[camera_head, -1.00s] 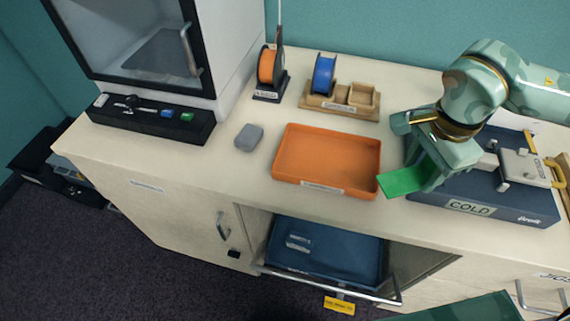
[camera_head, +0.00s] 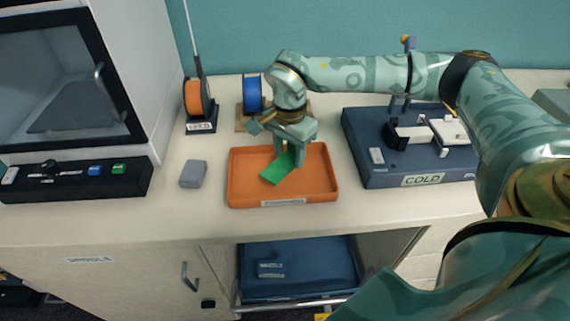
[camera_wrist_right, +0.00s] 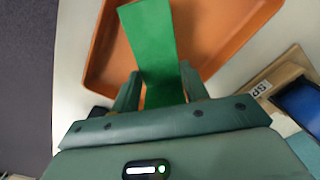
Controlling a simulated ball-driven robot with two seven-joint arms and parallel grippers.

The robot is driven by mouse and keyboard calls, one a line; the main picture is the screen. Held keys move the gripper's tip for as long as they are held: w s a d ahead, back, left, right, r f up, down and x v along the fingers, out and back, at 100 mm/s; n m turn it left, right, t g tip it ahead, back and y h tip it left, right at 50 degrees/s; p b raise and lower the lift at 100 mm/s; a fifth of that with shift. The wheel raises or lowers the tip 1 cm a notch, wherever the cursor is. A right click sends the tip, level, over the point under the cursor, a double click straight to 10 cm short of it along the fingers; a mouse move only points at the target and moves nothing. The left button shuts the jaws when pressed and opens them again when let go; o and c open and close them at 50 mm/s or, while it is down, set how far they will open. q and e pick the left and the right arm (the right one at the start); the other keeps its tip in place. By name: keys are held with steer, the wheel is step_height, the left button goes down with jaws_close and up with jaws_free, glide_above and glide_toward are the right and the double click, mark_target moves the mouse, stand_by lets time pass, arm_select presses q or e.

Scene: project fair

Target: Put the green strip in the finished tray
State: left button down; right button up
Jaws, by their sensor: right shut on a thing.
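The green strip (camera_head: 278,168) is flat and slightly tilted, held over the orange tray (camera_head: 238,190). My right gripper (camera_head: 291,160) is shut on one end of the strip, above the tray's back half. In the right wrist view, the strip (camera_wrist_right: 150,40) runs out from between the fingers of my right gripper (camera_wrist_right: 158,92), with the tray (camera_wrist_right: 225,30) beneath it. I cannot tell whether the strip touches the tray floor. The tray's label is too small to read. My left gripper is not in view.
A grey block (camera_head: 193,174) lies left of the tray. Orange (camera_head: 193,98) and blue (camera_head: 252,94) spools stand behind. A dark blue unit marked COLD (camera_head: 380,176) is to the right. A blue drawer (camera_head: 300,268) is open below the counter.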

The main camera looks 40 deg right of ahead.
mark_target(288, 156)
steer(key=shift+w+d+f, duration=0.15)
steer(key=shift+w+f, duration=0.25)
steer(key=shift+f, duration=0.15)
step_height(288, 156, down, 3)
steer(key=shift+w+f+b, duration=0.15)
steer(key=shift+f+b, duration=0.05)
steer(key=shift+b, duration=0.65)
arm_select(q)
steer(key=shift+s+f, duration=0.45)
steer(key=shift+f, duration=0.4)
arm_select(e)
steer(key=shift+r, duration=0.1)
steer(key=o, duration=1)
steer(key=shift+c, duration=0.2)
arm_select(q)
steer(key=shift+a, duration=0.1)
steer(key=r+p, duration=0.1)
steer(key=p, duration=0.1)
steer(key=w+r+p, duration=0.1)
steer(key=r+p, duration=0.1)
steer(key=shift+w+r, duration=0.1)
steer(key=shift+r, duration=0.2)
arm_select(e)
step_height(288, 156, up, 12)
